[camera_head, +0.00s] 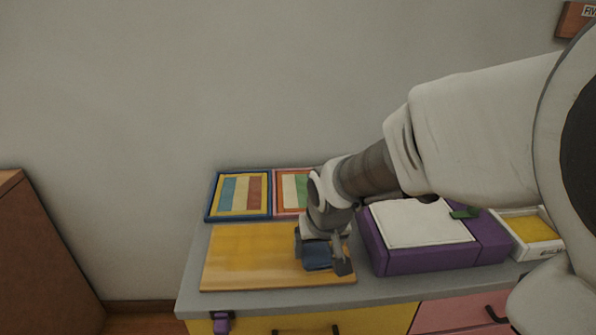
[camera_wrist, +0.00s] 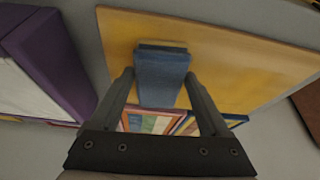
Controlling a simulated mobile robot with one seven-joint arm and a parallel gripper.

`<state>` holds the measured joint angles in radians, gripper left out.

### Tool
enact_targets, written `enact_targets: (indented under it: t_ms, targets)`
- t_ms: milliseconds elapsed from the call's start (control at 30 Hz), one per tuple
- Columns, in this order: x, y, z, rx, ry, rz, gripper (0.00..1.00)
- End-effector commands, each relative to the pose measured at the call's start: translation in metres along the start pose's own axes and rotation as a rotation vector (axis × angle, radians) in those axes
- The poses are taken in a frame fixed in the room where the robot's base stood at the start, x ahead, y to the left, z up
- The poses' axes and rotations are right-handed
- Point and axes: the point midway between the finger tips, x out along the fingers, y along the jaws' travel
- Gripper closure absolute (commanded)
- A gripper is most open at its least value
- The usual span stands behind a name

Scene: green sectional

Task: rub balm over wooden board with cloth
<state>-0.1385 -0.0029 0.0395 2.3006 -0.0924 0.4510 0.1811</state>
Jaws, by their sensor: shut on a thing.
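The wooden board (camera_head: 248,254) lies flat on the grey cabinet top, left of the purple box. It is yellow-brown with glossier streaks, and its right part is hidden by my arm. In the wrist view the board (camera_wrist: 235,65) fills the upper middle and right. The cloth (camera_head: 316,256) is a folded blue pad at the board's right part. My gripper (camera_head: 325,262) is shut on the cloth, with a finger on each side of it. The cloth (camera_wrist: 161,75) sits between the fingers (camera_wrist: 160,88) in the wrist view and appears against the board's surface. I see no balm container that I can identify.
A purple box (camera_head: 425,262) with a white top stands close to the board's right. A white tray with yellow contents (camera_head: 530,230) is beyond it. Two framed striped panels (camera_head: 240,195) lie behind the board. A brown cabinet (camera_head: 40,260) stands at left, across a floor gap.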

Motion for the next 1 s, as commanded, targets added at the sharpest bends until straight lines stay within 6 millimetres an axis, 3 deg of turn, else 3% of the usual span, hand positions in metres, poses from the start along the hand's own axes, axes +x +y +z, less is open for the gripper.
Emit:
enact_targets:
  t_ms: [1000]
  targets:
    - [0.003,-0.06,-0.004,-0.002,0.0,0.0,0.82]
